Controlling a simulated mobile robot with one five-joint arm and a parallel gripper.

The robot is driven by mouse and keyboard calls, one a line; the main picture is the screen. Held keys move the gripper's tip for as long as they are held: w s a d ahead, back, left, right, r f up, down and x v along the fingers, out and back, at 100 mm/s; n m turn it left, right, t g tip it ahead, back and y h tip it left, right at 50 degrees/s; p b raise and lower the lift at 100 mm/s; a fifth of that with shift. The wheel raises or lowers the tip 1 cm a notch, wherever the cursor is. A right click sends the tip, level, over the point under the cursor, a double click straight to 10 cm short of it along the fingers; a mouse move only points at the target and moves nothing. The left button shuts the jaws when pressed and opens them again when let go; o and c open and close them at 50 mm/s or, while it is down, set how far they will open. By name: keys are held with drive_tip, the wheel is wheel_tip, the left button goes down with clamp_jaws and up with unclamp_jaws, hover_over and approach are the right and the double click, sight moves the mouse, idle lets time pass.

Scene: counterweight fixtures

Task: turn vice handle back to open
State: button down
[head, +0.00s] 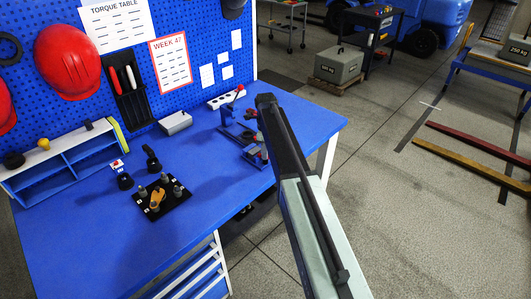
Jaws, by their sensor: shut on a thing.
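A blue vice (231,127) stands near the right end of the blue bench top, with dark and red parts beside it. A thin rod with a red knob (241,88) rises by its far end; I cannot tell whether this is the vice handle. My arm reaches up from the lower right, and its dark link passes just right of the vice and covers part of that area.
A black plate (163,203) with several pegs and small dark fixtures (152,160) stands on the bench (85,235), left of the vice. A blue shelf (70,160) and grey box (175,123) line the pegboard (190,30). Bench top in front of the vice is clear.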

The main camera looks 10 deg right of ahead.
drive_tip(key=n, duration=0.5)
drive_tip(key=shift+n, duration=0.3)
drive_tip(key=n, duration=0.4)
drive_tip(key=shift+n, duration=0.4)
drive_tip(key=c, duration=1.4)
unclamp_jaws()
wheel_tip(320, 180, up, 8)
drive_tip(key=p, duration=0.8)
drive_tip(key=shift+f, duration=0.1)
